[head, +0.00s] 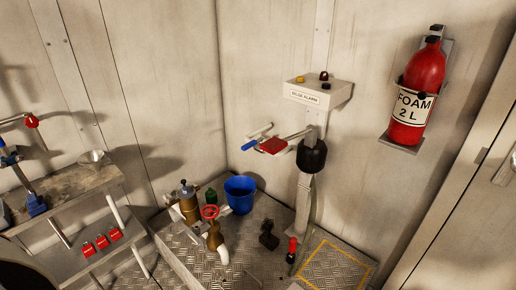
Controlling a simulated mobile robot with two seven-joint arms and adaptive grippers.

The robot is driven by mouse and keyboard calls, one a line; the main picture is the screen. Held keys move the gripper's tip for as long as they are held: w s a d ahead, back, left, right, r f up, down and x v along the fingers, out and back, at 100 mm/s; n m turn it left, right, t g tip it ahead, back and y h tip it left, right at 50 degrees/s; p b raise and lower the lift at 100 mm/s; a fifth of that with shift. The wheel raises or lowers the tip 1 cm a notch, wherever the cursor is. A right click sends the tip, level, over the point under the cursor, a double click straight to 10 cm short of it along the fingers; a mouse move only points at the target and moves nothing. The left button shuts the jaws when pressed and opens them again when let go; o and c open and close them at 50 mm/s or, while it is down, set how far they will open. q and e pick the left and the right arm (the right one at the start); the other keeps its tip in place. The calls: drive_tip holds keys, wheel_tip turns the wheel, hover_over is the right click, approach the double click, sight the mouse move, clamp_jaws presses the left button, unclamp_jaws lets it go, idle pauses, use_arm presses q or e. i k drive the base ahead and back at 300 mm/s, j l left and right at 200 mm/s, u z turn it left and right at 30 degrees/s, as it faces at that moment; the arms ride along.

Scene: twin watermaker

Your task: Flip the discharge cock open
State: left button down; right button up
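I cannot tell for certain which fitting is the discharge cock. A lever with a blue end (250,145) sticks out to the left of the post under the alarm box, beside a red flat piece (273,146). A red handwheel (210,212) sits on a brass-coloured valve body (214,236) with a white bent pipe below it, low in the middle. At the far left edge, a red knob (31,120) hangs at the end of a rod. Neither of my grippers can be made out in the head view.
A bilge alarm box (318,92) tops a post. A blue bucket (240,194) stands behind the handwheel. A red foam extinguisher (424,72) hangs on the right wall. A grey bench (75,190) with several red blocks below is at left. A yellow-outlined floor panel (335,268) looks clear.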

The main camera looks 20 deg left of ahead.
sight(249, 145)
drive_tip(key=j+z, duration=0.3)
drive_tip(key=j, duration=0.2)
drive_tip(key=j+z, duration=0.25)
drive_tip(key=j, duration=0.25)
drive_tip(key=k+j+z, duration=0.1)
drive_tip(key=j+z, duration=0.2)
drive_tip(key=j, duration=0.15)
drive_tip(key=k+j+z, duration=0.15)
drive_tip(key=j+z, duration=0.15)
drive_tip(key=j, duration=0.15)
